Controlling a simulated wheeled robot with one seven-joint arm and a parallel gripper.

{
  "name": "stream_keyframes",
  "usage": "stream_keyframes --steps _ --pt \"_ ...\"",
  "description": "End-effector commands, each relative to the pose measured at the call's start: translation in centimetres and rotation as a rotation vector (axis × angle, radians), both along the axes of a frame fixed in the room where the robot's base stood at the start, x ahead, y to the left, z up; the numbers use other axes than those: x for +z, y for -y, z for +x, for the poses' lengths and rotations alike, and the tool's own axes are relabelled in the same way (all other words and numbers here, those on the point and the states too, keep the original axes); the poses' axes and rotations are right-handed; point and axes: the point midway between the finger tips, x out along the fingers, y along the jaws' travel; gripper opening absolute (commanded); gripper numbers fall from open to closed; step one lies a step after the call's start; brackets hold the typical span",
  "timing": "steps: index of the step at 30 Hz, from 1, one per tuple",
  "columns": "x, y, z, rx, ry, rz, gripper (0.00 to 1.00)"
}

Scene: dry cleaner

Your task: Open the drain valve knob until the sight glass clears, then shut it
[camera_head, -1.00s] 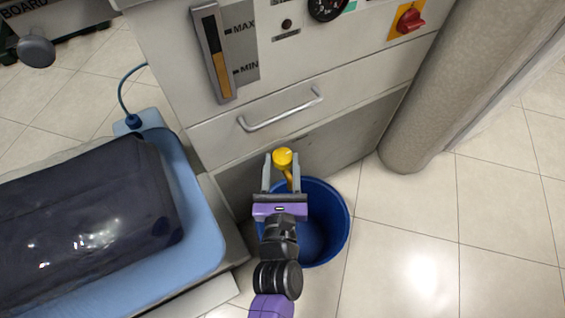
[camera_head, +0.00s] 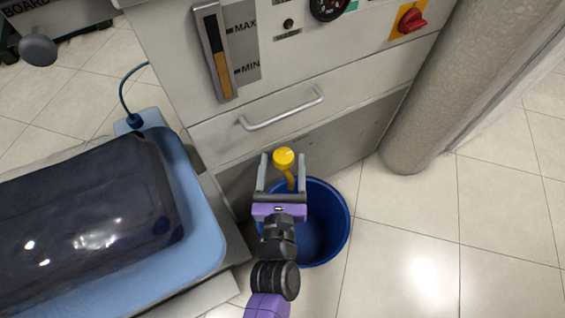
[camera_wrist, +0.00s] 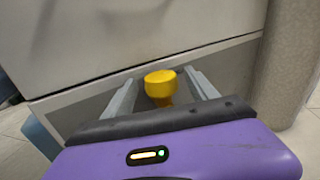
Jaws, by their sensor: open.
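The drain valve knob (camera_head: 284,157) is yellow and round, low on the machine's front above a blue bucket. A yellow stem or spout (camera_head: 291,181) runs down from it. My gripper (camera_head: 282,160) is open, with one grey finger on each side of the knob. In the wrist view the knob (camera_wrist: 160,84) sits between the fingertips (camera_wrist: 162,90), with a visible gap on both sides. The sight glass (camera_head: 215,52) is a tall strip with MAX and MIN marks. Its lower part is amber, from between the marks down past MIN; the upper part is dark grey.
The blue bucket (camera_head: 338,226) stands on the tiled floor under the valve, partly behind my gripper. A drawer handle (camera_head: 282,110) juts out above the knob. A padded blue board (camera_head: 200,225) is at left, a thick column (camera_head: 430,110) at right. Floor at right is clear.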

Motion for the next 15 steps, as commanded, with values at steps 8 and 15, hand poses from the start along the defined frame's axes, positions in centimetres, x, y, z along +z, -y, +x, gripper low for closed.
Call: stream_keyframes --steps 8,15 --pt "0.2 -0.1 -1.6 0.001 -0.001 0.004 0.67" --pt "0.2 0.1 -5.6 0.001 -0.002 0.002 0.67"
